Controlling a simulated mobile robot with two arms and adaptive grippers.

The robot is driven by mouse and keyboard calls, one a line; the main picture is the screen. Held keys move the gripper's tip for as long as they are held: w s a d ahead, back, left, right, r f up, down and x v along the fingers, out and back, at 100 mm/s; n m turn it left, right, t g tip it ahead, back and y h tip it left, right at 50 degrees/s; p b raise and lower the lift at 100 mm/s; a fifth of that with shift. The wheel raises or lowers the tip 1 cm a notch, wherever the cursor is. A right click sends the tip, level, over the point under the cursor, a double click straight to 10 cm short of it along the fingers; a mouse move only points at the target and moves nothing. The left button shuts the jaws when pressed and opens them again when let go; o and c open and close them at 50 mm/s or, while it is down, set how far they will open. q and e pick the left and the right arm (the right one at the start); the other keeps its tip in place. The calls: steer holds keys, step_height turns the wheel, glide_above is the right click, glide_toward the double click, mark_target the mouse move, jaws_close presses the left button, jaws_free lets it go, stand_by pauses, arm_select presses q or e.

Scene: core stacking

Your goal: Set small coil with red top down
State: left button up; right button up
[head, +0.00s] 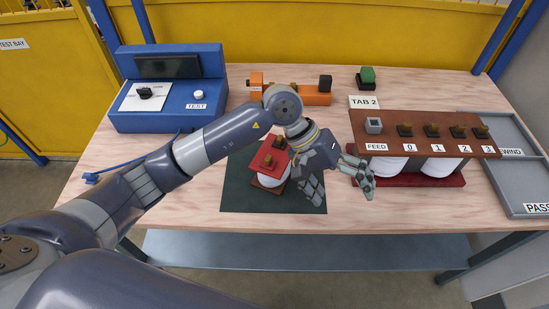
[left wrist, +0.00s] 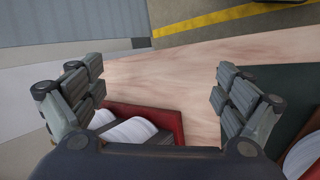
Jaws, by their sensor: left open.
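The small coil with a red top (head: 270,161) stands upright on a dark green mat (head: 236,195), with white windings below its red plate. It shows partly at the lower right edge of the left wrist view (left wrist: 304,157). My left gripper (head: 340,184) is open and empty, just right of the coil and apart from it, with its fingers spread over the table between the mat and the rack. In the left wrist view the open fingers (left wrist: 160,95) have bare wood between them. My right gripper is not in view.
A brown-topped rack (head: 383,131) labelled FEED, 0, 1, 2, 3 stands at right with white coils below. A grey tray (head: 522,180) is at far right. A blue test box (head: 177,119) and orange fixture (head: 315,99) stand at the back. The front table strip is clear.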

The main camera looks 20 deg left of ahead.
arm_select(q)
steer(key=w+a+r+t+y, duration=0.1)
steer(key=w+a+r+y, duration=0.3)
steer(key=a, duration=0.4)
steer(key=y+p, duration=0.1)
steer(key=y, duration=0.3)
glide_toward(275, 152)
steer(key=shift+d+f+t, duration=0.1)
steer(key=shift+d+t, duration=0.1)
steer(key=shift+t, duration=0.1)
steer(key=shift+a+f+p, duration=0.1)
steer(key=shift+f+p, duration=0.2)
steer(key=shift+f, duration=0.05)
steer(key=shift+m, duration=0.3)
step_height(275, 152, down, 4)
steer(key=shift+f+p, duration=0.2)
steer(key=shift+p, duration=0.25)
steer(key=shift+s+f+p, duration=0.15)
steer(key=shift+f+p, duration=0.25)
steer(key=shift+f, duration=0.15)
steer(key=f, duration=0.1)
steer(key=f+p, duration=0.1)
steer(key=f, duration=0.1)
steer(key=shift+s+a+f, duration=0.15)
steer(key=shift+s+a, duration=0.1)
steer(key=shift+w+f, duration=0.1)
steer(key=shift+f, duration=0.45)
steer(key=shift+r, duration=0.15)
steer(key=c, duration=2.1)
